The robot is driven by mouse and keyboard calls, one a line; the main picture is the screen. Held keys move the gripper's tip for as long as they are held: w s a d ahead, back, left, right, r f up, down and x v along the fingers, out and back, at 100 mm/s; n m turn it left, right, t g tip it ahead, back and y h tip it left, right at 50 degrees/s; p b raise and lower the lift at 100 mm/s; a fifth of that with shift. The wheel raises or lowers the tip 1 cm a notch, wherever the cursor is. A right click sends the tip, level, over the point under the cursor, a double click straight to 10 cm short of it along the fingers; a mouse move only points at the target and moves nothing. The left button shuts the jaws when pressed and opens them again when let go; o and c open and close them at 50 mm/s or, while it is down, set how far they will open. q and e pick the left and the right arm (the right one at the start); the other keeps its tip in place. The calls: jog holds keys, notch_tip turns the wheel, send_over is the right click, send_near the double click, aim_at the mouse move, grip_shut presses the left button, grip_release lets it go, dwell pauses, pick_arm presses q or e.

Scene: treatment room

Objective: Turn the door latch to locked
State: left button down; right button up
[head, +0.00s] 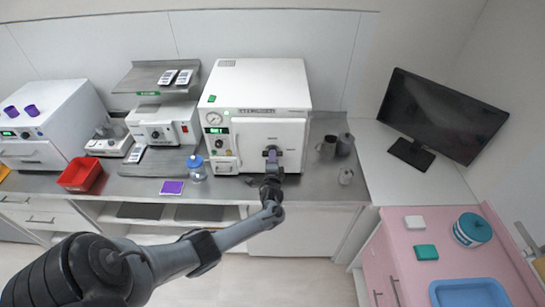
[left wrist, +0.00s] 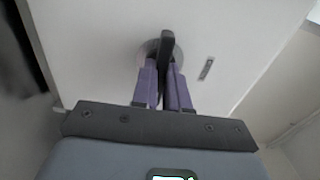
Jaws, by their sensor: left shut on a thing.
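The white sterilizer (head: 255,85) stands on the steel counter, its front door (head: 257,136) shut against the body. The door also fills much of the left wrist view (left wrist: 225,40). The dark door latch (left wrist: 166,46) stands out from a round grey base on the door and points roughly up in the left wrist view. My left gripper (left wrist: 168,75) has its purple fingers on both sides of the latch, shut on it. In the head view my left gripper (head: 271,157) is at the door's front and hides most of the latch. My right gripper is not in view.
A small slot-like mark (left wrist: 207,68) is on the door beside the latch. A blue-capped jar (head: 196,168) stands left of the sterilizer. Metal cups (head: 326,148) stand to its right. A monitor (head: 441,112) is further right. The space in front of the door is clear apart from my arm.

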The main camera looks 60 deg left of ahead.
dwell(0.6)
pick_arm(q)
jog(key=c, duration=1.1)
grip_release()
jog(key=shift+c, duration=0.2)
jog(key=shift+d, duration=0.1)
jog(key=v, duration=1)
jog(key=shift+s+d+p, duration=0.25)
jog(key=shift+p, duration=0.15)
jog(key=shift+f, duration=0.1)
